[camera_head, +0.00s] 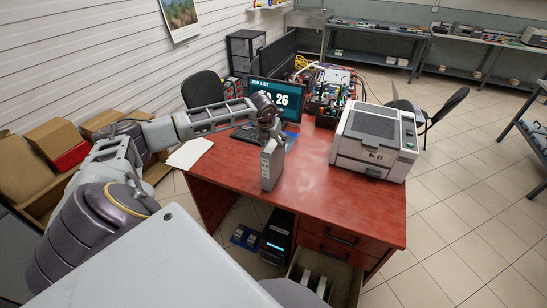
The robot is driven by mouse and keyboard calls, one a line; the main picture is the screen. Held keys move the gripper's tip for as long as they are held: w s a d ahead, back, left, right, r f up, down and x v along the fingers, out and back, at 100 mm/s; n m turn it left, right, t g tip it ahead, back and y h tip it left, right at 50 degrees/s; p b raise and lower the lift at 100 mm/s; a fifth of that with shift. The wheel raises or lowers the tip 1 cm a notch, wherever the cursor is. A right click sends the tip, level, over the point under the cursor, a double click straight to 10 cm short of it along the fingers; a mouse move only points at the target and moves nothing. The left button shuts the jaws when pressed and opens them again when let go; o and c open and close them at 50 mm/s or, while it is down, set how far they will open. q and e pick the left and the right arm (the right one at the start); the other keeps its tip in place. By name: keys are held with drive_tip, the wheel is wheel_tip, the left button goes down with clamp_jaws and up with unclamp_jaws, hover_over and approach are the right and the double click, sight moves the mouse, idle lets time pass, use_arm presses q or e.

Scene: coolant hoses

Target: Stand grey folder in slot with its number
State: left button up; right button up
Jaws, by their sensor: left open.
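The grey folder (271,169) stands upright on the red desk near its front edge, its narrow side towards me. Any number on it is too small to read. My left gripper (269,137) is open at the top of the folder, with its fingers pointing down. I cannot tell whether the fingers touch it. A monitor (278,97) behind the gripper shows "JOB LIST" and a number ending in 26, partly hidden by my arm. An open drawer (345,284) below the desk holds a few pale upright pieces; I cannot make out numbered slots. My right gripper is out of view.
A grey printer-like machine (376,140) stands on the right of the desk (310,200). Behind it is an open electronics unit (333,92). White papers (189,153) lie at the left edge. A black computer tower (277,236) stands under the desk. The desk's front right is clear.

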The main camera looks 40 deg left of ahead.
use_arm(q)
drive_tip(key=shift+w+f, duration=0.25)
drive_tip(key=shift+f, duration=0.35)
drive_tip(key=shift+f+b, duration=0.25)
drive_tip(key=shift+b, duration=0.1)
idle(0.9)
idle(0.3)
clamp_jaws()
